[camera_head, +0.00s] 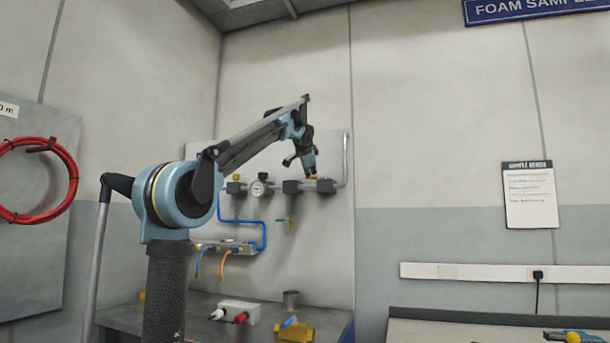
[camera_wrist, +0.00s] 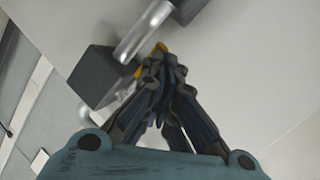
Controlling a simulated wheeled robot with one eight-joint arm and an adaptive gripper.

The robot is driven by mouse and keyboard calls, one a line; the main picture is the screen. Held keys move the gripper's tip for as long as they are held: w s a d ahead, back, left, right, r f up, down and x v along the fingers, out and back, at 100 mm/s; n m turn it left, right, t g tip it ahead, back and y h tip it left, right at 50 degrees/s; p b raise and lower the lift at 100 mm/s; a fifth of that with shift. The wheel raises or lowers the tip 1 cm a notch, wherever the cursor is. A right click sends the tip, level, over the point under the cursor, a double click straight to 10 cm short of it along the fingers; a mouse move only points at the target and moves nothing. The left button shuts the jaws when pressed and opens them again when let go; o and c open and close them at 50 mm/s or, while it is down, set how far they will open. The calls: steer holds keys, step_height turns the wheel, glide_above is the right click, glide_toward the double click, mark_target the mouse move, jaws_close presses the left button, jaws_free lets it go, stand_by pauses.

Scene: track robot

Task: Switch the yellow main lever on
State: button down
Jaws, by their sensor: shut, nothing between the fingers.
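A yellow piece, which looks like the main lever (camera_head: 312,178), shows at the right part of the wall pipe. In the wrist view yellow (camera_wrist: 161,47) shows just past my fingertips, beside the silver pipe and a dark block (camera_wrist: 98,76). Much of the lever is hidden by the fingers, so its angle is unclear. My gripper (camera_head: 311,172) points down at it from above. In the wrist view the gripper (camera_wrist: 160,60) is shut and empty, its tips close to the yellow part; I cannot tell whether they touch.
A small green-yellow handle (camera_head: 283,220) hangs below. A blue hose (camera_head: 264,236) loops left of it. The bench below holds a white box (camera_head: 236,312), a metal cup (camera_head: 290,299) and a yellow item (camera_head: 296,332).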

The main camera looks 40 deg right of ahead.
stand_by(0.3)
steer(key=a+r, duration=0.6)
steer(key=a, duration=0.5)
steer(key=shift+s+a, duration=0.15)
steer(key=shift+a, duration=0.2)
